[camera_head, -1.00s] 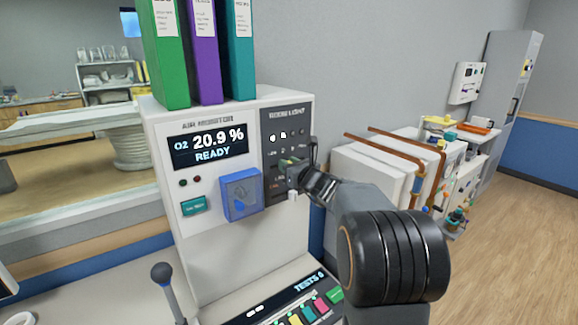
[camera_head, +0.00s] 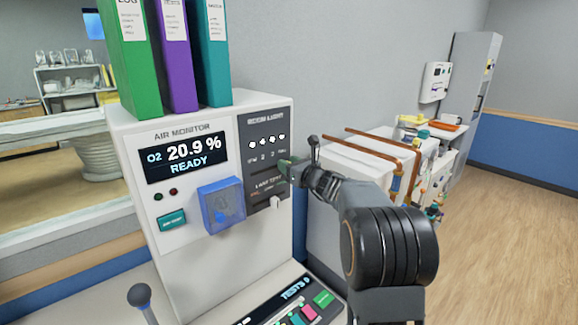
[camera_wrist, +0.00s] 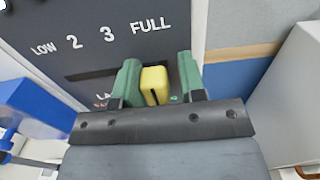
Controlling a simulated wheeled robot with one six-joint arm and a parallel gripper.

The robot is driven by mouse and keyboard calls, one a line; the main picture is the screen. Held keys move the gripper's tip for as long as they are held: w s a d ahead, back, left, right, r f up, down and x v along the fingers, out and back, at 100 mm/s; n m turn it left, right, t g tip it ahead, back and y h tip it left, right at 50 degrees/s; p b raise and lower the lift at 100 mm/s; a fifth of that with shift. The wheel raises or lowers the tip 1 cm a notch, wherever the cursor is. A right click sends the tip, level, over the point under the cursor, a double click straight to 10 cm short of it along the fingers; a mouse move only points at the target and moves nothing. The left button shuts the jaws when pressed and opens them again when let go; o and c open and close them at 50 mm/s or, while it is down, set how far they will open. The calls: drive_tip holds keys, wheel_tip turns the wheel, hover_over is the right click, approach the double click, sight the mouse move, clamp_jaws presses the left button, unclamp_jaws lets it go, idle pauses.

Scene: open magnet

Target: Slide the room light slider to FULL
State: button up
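The room light panel (camera_head: 264,141) is the dark upper right part of the air monitor's front, with several lamps lit in a row. The wrist view shows its labels LOW, 2, 3 and FULL (camera_wrist: 150,25). The yellow slider knob (camera_wrist: 156,84) is at the right end of its dark slot, below FULL. My gripper (camera_head: 288,166) is at the panel's right edge. In the wrist view its green fingers (camera_wrist: 158,82) stand on either side of the knob. The left finger is against or very near the knob; a gap shows at the right finger. The knob is hidden in the head view.
A blue translucent cover (camera_head: 221,205) sticks out left of the panel. A white switch (camera_head: 275,203) is below the slider, under a lamp label. Binders (camera_head: 172,50) stand on top of the monitor. A white cabinet with brown pipes (camera_head: 365,150) stands behind to the right.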

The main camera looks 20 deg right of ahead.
drive_tip(key=shift+o, duration=1.1)
drive_tip(key=shift+a, duration=0.1)
drive_tip(key=shift+s, duration=0.1)
drive_tip(key=b+v, duration=0.3)
drive_tip(key=v, duration=1)
drive_tip(key=shift+s, duration=0.3)
